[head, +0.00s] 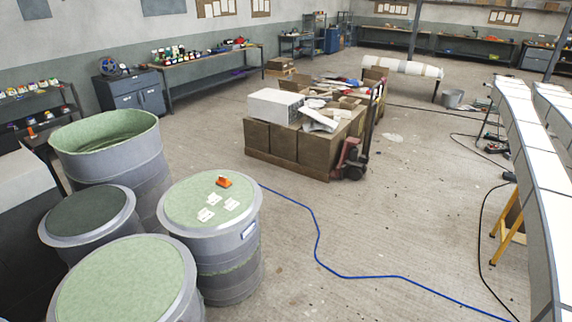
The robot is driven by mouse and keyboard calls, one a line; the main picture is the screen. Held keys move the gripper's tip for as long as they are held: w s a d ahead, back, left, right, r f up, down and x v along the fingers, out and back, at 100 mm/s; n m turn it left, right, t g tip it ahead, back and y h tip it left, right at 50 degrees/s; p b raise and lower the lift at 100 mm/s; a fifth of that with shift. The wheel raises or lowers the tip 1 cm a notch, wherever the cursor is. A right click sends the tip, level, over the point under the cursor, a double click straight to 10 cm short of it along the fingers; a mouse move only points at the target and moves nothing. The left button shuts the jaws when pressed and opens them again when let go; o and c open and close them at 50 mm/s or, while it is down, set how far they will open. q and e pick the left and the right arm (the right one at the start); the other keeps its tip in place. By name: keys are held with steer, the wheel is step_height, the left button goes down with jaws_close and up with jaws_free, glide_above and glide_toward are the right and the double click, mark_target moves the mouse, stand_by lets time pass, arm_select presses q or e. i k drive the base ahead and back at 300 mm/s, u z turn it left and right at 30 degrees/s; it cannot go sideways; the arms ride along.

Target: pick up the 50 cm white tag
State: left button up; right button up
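Several small white tags (207,214) lie flat on the green top of a grey drum (180,196). One lies to the right (231,204) and another lies behind (214,199). Their print is too small to read, so I cannot tell which is the 50 cm one. An orange object (224,182) lies on the same drum top, behind the tags. Neither of my grippers shows in the head view.
More drums (125,282) stand at the left and front of the tag drum. A blue hose (318,246) crosses the floor to the right. A pallet of boxes (285,143) stands behind. Long white moulds (530,150) line the right. The middle floor is mostly clear.

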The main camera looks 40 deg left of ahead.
mark_target(205, 214)
steer(key=u, duration=0.25)
steer(key=i, duration=1.6)
steer(key=u, duration=1.35)
steer(key=i, duration=0.85)
steer(key=u, duration=1)
